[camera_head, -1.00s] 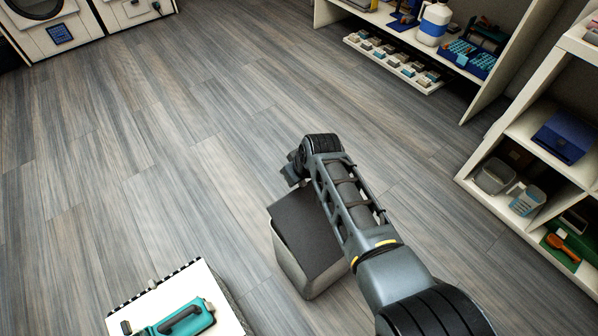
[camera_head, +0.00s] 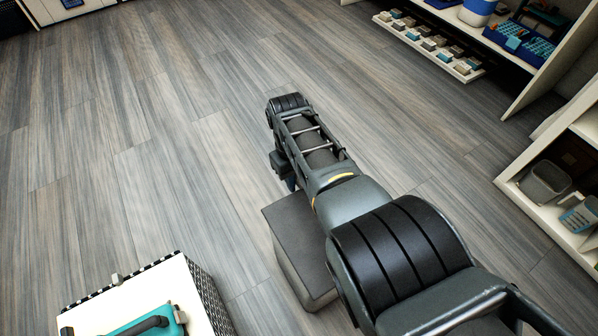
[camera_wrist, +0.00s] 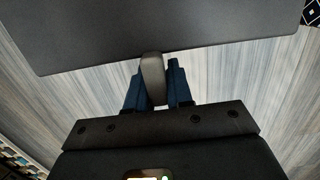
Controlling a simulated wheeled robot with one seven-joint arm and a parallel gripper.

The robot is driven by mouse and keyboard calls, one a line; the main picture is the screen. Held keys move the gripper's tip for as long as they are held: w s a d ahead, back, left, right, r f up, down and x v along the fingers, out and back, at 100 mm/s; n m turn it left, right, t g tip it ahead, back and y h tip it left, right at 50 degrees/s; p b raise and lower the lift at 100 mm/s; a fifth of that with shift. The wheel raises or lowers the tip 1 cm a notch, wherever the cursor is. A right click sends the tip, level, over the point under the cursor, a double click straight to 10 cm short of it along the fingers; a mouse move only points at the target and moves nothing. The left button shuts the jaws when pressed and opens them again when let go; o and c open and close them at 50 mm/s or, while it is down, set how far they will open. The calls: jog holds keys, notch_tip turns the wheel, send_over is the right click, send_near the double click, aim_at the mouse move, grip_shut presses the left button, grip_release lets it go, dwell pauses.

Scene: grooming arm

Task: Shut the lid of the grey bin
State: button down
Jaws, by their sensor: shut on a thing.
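The grey bin (camera_head: 296,285) stands on the floor at the lower middle of the head view, partly hidden behind my arm. Its dark flat lid (camera_head: 293,238) lies over the top and looks flat or nearly so; I cannot tell whether a gap remains. In the wrist view, the lid (camera_wrist: 165,32) fills the top, with a grey tab (camera_wrist: 152,82) at its edge. My gripper (camera_wrist: 157,68) has its blue fingers either side of this tab and is shut on it. In the head view, my gripper is mostly hidden by my arm, just beyond the lid's far edge.
A white-topped box (camera_head: 165,290) with a teal tool (camera_head: 150,322) on it stands at the lower left. Shelves (camera_head: 560,190) with containers line the right, and another shelf (camera_head: 430,45) holds small blocks at the upper right. The wooden floor to the left is clear.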

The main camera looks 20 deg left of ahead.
jog(key=shift+f, duration=0.2)
jog(key=c, duration=1.1)
grip_release()
jog(key=r+p, duration=0.1)
jog(key=r, duration=0.1)
jog(key=r+p, duration=0.2)
jog(key=r, duration=0.1)
jog(key=r+p, duration=0.1)
jog(key=r, duration=0.1)
jog(key=shift+w+a+r, duration=0.3)
jog(key=shift+a+r, duration=0.1)
